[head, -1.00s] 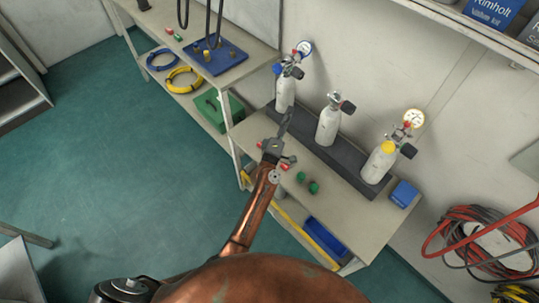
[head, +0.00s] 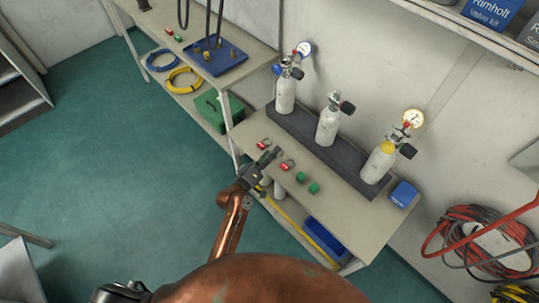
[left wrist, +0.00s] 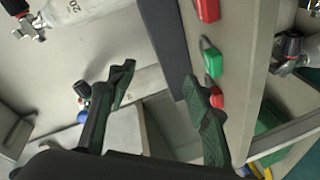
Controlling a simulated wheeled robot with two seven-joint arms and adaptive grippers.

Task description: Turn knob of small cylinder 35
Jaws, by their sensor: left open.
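Each has a valve with a dark knob on top. I cannot read which is 35. My left gripper (head: 270,156) is open and empty over the bench's front edge, in front of the rack and apart from the cylinders. In the left wrist view its spread fingers (left wrist: 158,78) have nothing between them, and part of a white cylinder (left wrist: 82,8) shows at the top left.
Gauges (head: 413,118) stand near the left and right cylinders. Hoses (head: 475,240) hang at the right.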

